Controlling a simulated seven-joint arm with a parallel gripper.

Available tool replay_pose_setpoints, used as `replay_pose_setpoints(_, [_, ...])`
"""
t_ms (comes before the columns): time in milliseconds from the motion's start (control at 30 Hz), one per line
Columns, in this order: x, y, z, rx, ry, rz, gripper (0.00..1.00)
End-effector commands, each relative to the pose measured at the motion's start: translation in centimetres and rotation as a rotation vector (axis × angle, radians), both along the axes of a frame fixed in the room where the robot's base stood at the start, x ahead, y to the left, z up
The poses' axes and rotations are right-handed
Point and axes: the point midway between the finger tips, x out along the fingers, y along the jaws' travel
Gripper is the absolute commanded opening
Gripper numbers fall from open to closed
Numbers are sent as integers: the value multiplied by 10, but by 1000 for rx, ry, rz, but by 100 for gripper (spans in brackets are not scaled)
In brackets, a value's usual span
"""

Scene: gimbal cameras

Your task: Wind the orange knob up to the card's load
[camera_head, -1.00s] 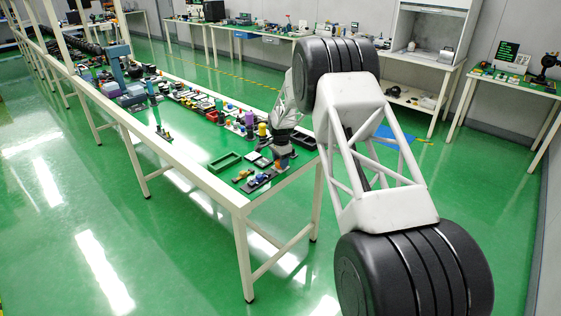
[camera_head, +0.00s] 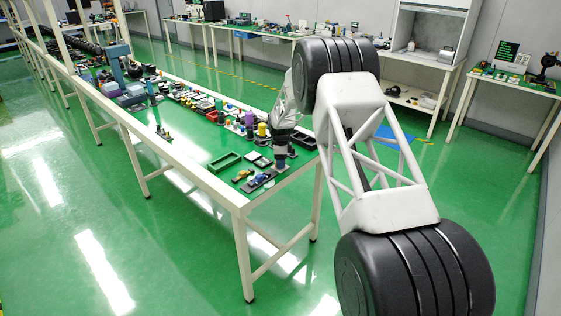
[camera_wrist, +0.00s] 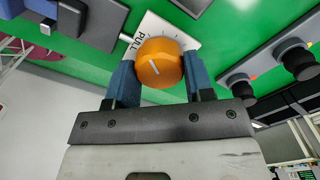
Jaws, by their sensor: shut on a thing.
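The orange knob (camera_wrist: 158,60) is in the middle of the wrist view, with a short white line on its face. My gripper (camera_wrist: 160,72) has its blue fingers on the knob's left and right sides, shut on it. A white plate (camera_wrist: 187,38) printed "PULL" lies just behind the knob, partly hidden by it. In the head view my gripper (camera_head: 281,162) points down at the near end of the long bench; the knob cannot be made out there. No load reading is legible on any card.
In the wrist view, dark cylindrical parts (camera_wrist: 297,62) stand on a grey base at right, and a dark block (camera_wrist: 87,22) is close at left. In the head view, a green tray (camera_head: 224,161) and several small parts crowd the bench around my gripper.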

Motion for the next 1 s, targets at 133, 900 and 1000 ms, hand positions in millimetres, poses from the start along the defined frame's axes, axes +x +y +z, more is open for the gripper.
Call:
replay_pose_setpoints(133, [0,1,0,0,1,0,24])
replay_pose_setpoints(900, [0,0,6,0,-1,1,74])
replay_pose_setpoints(1000, [0,0,14,0,-2,1,74])
